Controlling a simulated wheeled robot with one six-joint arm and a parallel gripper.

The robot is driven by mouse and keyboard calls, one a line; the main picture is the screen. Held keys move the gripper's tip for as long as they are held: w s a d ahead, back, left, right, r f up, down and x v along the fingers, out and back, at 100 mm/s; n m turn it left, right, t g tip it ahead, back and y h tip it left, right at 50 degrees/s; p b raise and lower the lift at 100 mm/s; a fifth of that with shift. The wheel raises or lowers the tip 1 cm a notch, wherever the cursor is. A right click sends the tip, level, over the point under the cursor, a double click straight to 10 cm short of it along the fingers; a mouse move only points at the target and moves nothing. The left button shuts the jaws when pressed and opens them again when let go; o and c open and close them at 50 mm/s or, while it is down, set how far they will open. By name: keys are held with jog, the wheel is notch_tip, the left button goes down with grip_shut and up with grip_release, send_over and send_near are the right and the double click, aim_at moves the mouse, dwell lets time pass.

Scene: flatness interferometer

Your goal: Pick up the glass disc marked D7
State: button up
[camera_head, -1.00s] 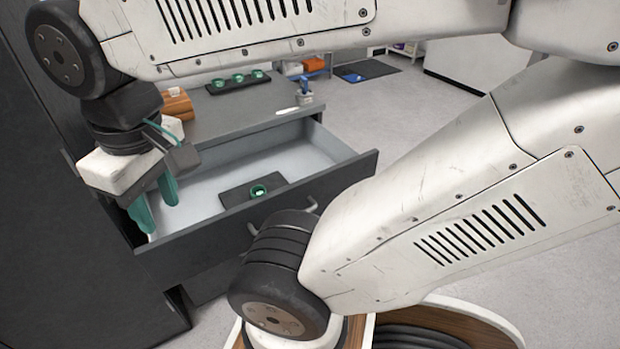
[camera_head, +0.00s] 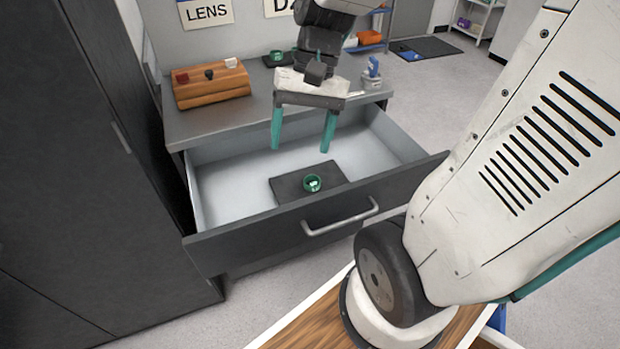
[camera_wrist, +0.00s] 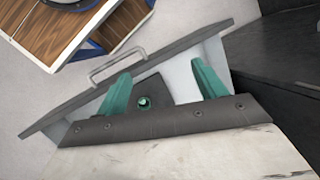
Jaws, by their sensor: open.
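A small green ring-shaped holder (camera_head: 312,183) sits on a dark mat (camera_head: 290,189) inside the open drawer (camera_head: 222,200). Something pale shows inside the holder, but no D7 mark can be read. In the wrist view the holder (camera_wrist: 144,103) lies between my two finger lines, beyond the fingertips. My gripper (camera_head: 303,150) has its green fingers spread wide and empty. It hangs over the drawer, above and behind the holder in the head view, apart from it.
The drawer front with its handle (camera_head: 340,218) faces me. On the cabinet top stand a wooden block (camera_head: 211,85) with several knobs, a green item on a dark tray (camera_head: 268,60) and a blue-topped bottle (camera_head: 373,68). A tall dark cabinet (camera_head: 80,160) stands at left.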

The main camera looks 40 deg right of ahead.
jog(key=w+d+f+m+y, duration=0.4)
jog(key=w+d+f+m, duration=0.1)
jog(key=w+f, duration=0.15)
jog(key=m+t+y, duration=0.4)
jog(key=m+t, duration=0.3)
jog(key=m, duration=0.5)
send_near(315, 180)
jog(key=shift+x, duration=1.05)
jog(key=shift+s+a+f+m+t, duration=0.1)
jog(key=shift+f+m+t, duration=0.05)
jog(key=shift+m+t, duration=0.25)
jog(key=shift+a+f, duration=0.2)
jog(key=shift+a, duration=0.05)
jog(key=x, duration=0.7)
jog(key=shift+r, duration=0.1)
jog(key=c, duration=1.1)
